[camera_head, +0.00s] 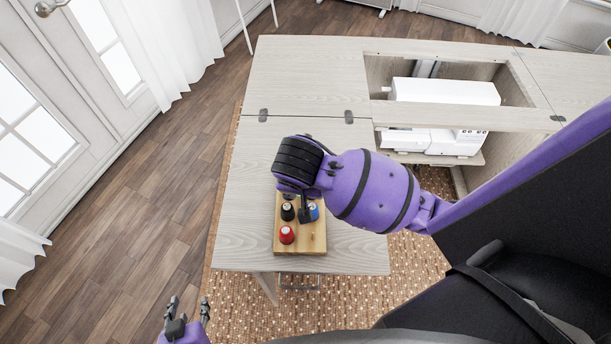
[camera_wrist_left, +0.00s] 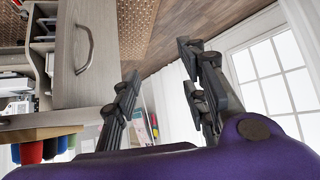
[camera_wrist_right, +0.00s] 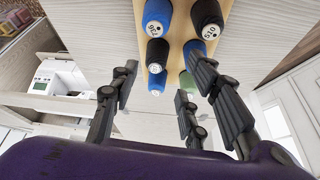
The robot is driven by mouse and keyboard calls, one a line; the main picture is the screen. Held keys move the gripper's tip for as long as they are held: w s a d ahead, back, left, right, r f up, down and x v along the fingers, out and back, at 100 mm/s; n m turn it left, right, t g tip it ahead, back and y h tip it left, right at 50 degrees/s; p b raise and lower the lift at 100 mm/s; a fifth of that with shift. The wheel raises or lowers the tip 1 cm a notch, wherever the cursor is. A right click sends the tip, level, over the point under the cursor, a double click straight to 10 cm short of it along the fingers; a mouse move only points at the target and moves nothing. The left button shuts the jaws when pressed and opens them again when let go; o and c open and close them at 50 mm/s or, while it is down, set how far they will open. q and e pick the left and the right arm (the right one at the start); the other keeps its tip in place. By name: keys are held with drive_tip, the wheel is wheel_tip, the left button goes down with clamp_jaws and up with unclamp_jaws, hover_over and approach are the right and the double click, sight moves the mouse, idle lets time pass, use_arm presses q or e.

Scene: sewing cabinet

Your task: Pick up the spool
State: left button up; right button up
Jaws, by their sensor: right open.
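A wooden spool board (camera_head: 313,241) lies on the left part of the cabinet top. In the head view it carries a red spool (camera_head: 287,236), a black spool (camera_head: 287,212) and a blue spool (camera_head: 314,211); my right arm hides the rest. My right gripper (camera_head: 299,207) is above the board, its fingers partly hidden. In the right wrist view this gripper (camera_wrist_right: 161,72) is open and empty, with blue, black and green spools beyond its fingers, including a blue spool (camera_wrist_right: 156,82) between the fingertips. My left gripper (camera_head: 189,305) is open and empty, off the front left of the cabinet.
The cabinet top (camera_head: 300,72) is clear behind the board. A white sewing machine (camera_head: 440,92) sits in the recess at the right. In the left wrist view a drawer with a curved handle (camera_wrist_left: 86,47) shows. Wooden floor (camera_head: 145,210) is free at the left.

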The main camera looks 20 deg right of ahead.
drive_tip(key=f, duration=0.1)
drive_tip(key=d+f, duration=0.1)
drive_tip(key=shift+f, duration=0.3)
drive_tip(key=x, duration=0.3)
drive_tip(key=shift+w+d+f, duration=0.15)
drive_tip(key=shift+w+d, duration=0.15)
drive_tip(key=shift+d, duration=0.05)
drive_tip(key=shift+w+f, duration=0.1)
drive_tip(key=shift+f, duration=0.35)
use_arm(q)
drive_tip(key=shift+s+f, duration=0.2)
drive_tip(key=shift+s, duration=0.55)
